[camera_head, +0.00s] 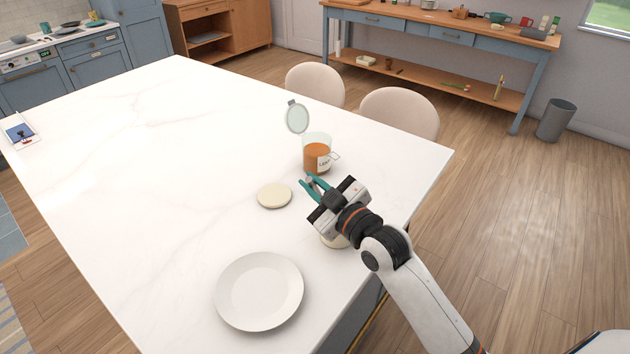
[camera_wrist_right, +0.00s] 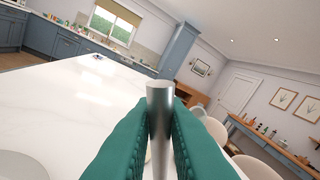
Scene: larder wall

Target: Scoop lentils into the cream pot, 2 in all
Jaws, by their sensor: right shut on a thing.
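The glass jar (camera_head: 316,142) stands on the white table with its round lid (camera_head: 297,117) swung open. It is partly filled with orange lentils (camera_head: 317,157) and bears a white label. My right gripper (camera_head: 307,182), with teal fingers, is just in front of the jar, above the table. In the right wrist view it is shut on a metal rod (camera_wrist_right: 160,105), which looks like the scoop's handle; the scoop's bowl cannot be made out. The cream pot (camera_head: 335,242) is mostly hidden beneath my right gripper and wrist. A flat cream lid (camera_head: 274,195) lies to the left.
A white plate (camera_head: 260,291) lies near the table's front edge. Two pale chairs (camera_head: 400,112) stand at the far right side. The left of the table (camera_head: 130,150) is clear, apart from a small picture card (camera_head: 21,131) at its far left edge.

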